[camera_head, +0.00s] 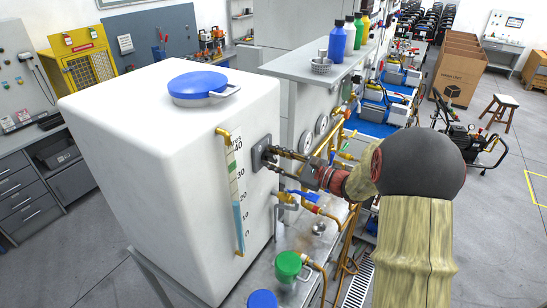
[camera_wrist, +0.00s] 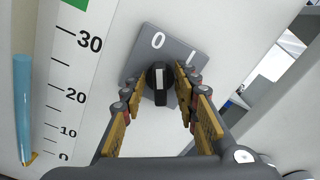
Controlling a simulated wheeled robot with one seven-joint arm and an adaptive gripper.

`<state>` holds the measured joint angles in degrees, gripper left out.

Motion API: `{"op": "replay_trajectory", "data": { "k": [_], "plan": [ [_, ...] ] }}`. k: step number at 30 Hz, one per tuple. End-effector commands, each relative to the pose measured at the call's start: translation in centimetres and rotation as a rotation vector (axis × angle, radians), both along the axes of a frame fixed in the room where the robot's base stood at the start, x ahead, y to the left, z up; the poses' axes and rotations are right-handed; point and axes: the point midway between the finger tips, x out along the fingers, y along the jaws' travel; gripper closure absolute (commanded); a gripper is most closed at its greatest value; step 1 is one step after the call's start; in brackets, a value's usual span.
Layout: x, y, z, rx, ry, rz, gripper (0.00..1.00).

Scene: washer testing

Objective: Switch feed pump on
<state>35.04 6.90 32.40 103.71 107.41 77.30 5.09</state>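The feed pump switch is a black rotary knob (camera_wrist: 158,86) on a grey plate (camera_wrist: 193,53) marked 0 and I, on the white tank's wall. The white mark on the knob points up in the wrist view, toward the 0. My gripper (camera_wrist: 158,80) is open, with one finger on each side of the knob. A gap shows on the left; on the right, I cannot tell whether the finger touches. In the head view my gripper (camera_head: 280,156) is at the dark switch plate (camera_head: 262,152), and the knob is hidden.
The white tank (camera_head: 150,150) has a blue lid (camera_head: 198,84) and a level tube (camera_head: 238,215) beside its scale. Below my gripper are a blue-handled valve (camera_head: 302,195), a green cap (camera_head: 288,264) and brass pipes. A shelf (camera_head: 315,65) with bottles stands behind.

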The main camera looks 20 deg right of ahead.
Motion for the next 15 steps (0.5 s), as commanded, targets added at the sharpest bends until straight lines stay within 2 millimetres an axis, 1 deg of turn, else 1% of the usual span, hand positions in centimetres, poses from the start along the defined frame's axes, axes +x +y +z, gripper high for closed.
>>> {"op": "replay_trajectory", "data": {
  "k": [8, 15],
  "plan": [
    [0.2, 0.1, 0.0, -0.001, -0.001, 0.0, 0.7],
    [0.18, 0.11, 0.02, -0.001, -0.001, 0.0, 0.82]
  ]
}}
